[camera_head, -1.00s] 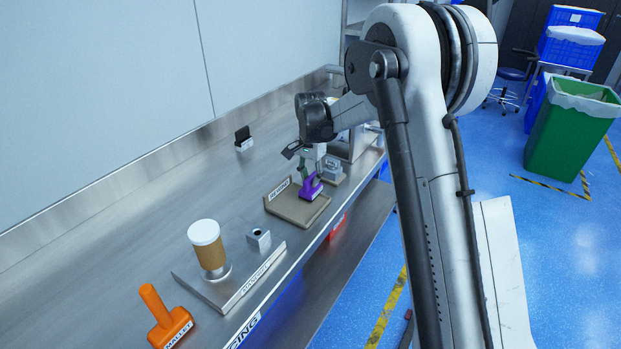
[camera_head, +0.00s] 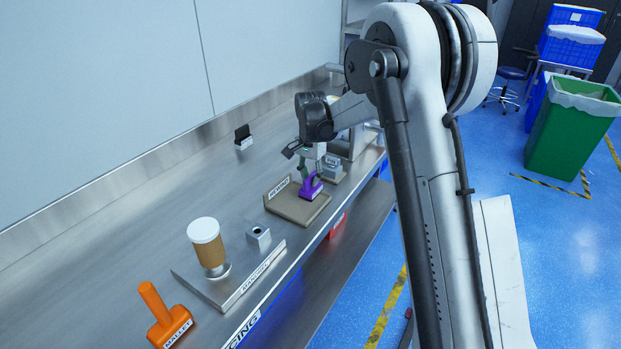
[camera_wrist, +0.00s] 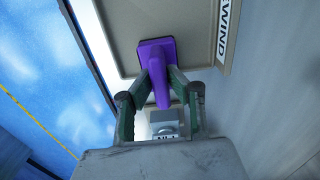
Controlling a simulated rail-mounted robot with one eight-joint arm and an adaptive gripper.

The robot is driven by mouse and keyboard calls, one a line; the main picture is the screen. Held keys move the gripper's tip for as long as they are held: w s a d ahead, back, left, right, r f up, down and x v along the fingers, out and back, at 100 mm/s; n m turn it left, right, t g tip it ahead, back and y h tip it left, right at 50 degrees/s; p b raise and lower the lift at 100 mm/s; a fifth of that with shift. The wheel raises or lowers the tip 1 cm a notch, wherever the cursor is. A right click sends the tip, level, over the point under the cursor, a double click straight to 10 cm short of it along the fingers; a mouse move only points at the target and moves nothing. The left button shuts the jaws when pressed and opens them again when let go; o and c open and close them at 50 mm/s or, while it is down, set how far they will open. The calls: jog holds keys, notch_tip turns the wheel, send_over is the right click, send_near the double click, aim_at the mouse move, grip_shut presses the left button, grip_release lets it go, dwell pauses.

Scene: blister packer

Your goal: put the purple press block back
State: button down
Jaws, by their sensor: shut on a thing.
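The purple press block (camera_head: 311,187) has a flat base and an upright handle. It is at the tan tray labelled REWIND (camera_head: 291,208), over the tray's far right part. My gripper (camera_head: 314,172) is above it, shut on its handle. In the wrist view the block (camera_wrist: 156,56) lies between the fingers of my gripper (camera_wrist: 160,84), with its base over the tray surface (camera_wrist: 196,38). Whether the base touches the tray or hangs just above it, I cannot tell.
A grey device (camera_head: 332,168) stands just behind the tray. Nearer are a metal plate (camera_head: 232,290) with a white-lidded brown jar (camera_head: 208,247), a small metal block (camera_head: 258,238) and an orange mallet (camera_head: 166,318). A small black holder (camera_head: 243,138) stands near the wall.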

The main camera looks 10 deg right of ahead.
jog(key=c, duration=1.6)
grip_release()
jog(key=shift+r, duration=0.1)
notch_tip(320, 180, up, 11)
jog(key=s+r+n+t, duration=0.2)
jog(key=s+r, duration=0.6)
jog(key=s, duration=0.1)
jog(key=s+r+n+t, duration=0.25)
jog(key=s+n, duration=0.25)
jog(key=s, duration=1.6)
jog(key=s+f+t, duration=0.1)
jog(key=s+f, duration=0.1)
jog(key=s, duration=0.1)
jog(key=s+f+n, duration=0.1)
jog(key=s+f, duration=0.1)
jog(key=s, duration=0.1)
jog(key=s+f+n+t, duration=0.1)
jog(key=s, duration=0.3)
jog(key=shift+f+t, duration=0.35)
jog(key=shift+f, duration=0.05)
